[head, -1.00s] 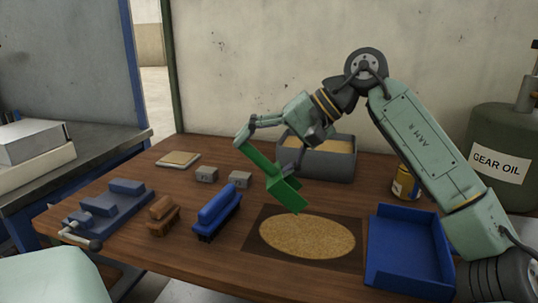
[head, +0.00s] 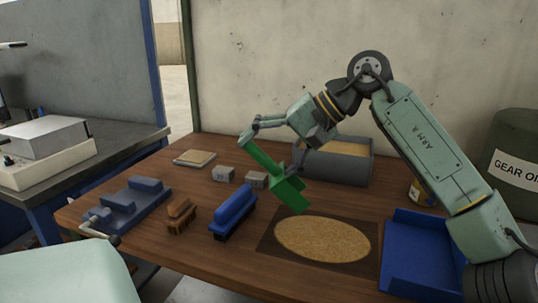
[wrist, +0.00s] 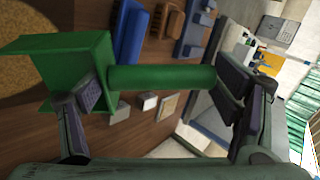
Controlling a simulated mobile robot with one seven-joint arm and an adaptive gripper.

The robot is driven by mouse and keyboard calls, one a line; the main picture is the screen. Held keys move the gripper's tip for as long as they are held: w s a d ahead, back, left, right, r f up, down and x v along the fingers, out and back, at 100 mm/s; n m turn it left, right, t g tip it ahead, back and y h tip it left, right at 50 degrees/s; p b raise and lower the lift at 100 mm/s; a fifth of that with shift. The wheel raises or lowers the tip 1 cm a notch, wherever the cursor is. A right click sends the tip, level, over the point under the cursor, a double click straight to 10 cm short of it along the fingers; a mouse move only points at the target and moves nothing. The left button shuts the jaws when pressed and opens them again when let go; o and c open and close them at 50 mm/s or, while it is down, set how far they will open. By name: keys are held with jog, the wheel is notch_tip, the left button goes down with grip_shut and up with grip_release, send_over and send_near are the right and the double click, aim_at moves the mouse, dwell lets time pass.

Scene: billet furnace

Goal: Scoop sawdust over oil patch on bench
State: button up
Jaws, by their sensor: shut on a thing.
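My gripper (head: 272,153) is shut on the green scoop (head: 290,194), gripping its handle. In the wrist view the scoop's green handle (wrist: 162,78) runs between the fingers of my gripper (wrist: 160,92), with the scoop's pan at the left. The pan hangs tilted down above the bench, at the back left edge of a tan sawdust oval (head: 322,240). The oval lies on a dark rectangular patch (head: 268,250), presumably the oil, and covers its middle. The grey bin (head: 340,173) of sawdust stands behind the scoop. The pan's inside is not clear.
On the wooden bench (head: 180,255) are a blue brush (head: 233,212), a brown brush (head: 180,215), a blue vice-like fixture (head: 125,205), two small grey blocks (head: 223,174) and a flat pad (head: 195,158). A blue tray (head: 420,258) is at right, near a yellow can (head: 420,192).

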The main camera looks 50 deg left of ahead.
jog(key=shift+s, duration=0.1)
dwell(0.3)
jog(key=shift+s+a+f+t+h+p, duration=0.7)
jog(key=shift+s+t+p, duration=0.1)
jog(key=shift+p, duration=0.1)
jog(key=shift+s+a+f+t+h+p, duration=0.35)
jog(key=shift+s+a+t+h+p, duration=0.3)
jog(key=shift+p, duration=0.5)
jog(key=shift+d, duration=0.1)
jog(key=shift+s+a+f+t+h+p, duration=0.5)
jog(key=shift+t+h+p, duration=0.25)
jog(key=shift+t+p, duration=0.3)
jog(key=shift+s+p, duration=0.1)
jog(key=shift+p, duration=0.2)
